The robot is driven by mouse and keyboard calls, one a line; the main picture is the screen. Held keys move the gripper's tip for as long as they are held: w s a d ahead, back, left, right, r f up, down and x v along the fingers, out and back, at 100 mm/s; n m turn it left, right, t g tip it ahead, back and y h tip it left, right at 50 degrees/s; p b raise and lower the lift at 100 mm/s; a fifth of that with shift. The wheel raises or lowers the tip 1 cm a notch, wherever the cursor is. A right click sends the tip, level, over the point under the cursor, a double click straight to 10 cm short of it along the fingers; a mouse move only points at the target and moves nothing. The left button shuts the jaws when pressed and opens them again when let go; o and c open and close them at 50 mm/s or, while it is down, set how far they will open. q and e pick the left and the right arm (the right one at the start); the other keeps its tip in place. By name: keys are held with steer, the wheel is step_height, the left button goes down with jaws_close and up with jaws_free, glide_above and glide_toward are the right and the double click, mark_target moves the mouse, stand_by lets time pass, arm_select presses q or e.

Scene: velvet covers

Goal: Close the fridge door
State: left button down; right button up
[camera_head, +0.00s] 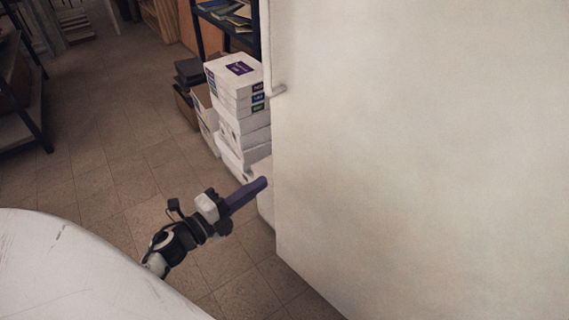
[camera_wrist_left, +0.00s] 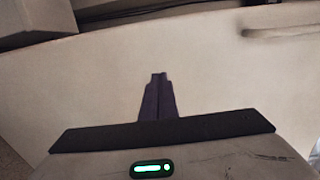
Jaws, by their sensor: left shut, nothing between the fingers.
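The fridge door (camera_head: 420,150) is a large off-white panel that fills the right side of the head view. A small pale handle (camera_head: 277,91) sticks out near its left edge. My left gripper (camera_head: 262,183), with purple fingers, is shut and empty, its tips at the left edge of the panel, low down. In the left wrist view, the closed fingers (camera_wrist_left: 158,78) point at the pale door surface (camera_wrist_left: 90,90), and the handle (camera_wrist_left: 280,31) shows at upper right. Whether the tips touch the door I cannot tell. The fridge's inside is not seen. My right gripper is not in view.
A stack of white boxes (camera_head: 238,100) stands on the floor left of the door, beside a dark shelf (camera_head: 228,28). Another dark shelf (camera_head: 20,90) is at far left. The tiled floor (camera_head: 110,130) between them is clear.

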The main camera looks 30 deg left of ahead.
mark_target(294, 160)
arm_select(q)
steer(key=x, duration=1)
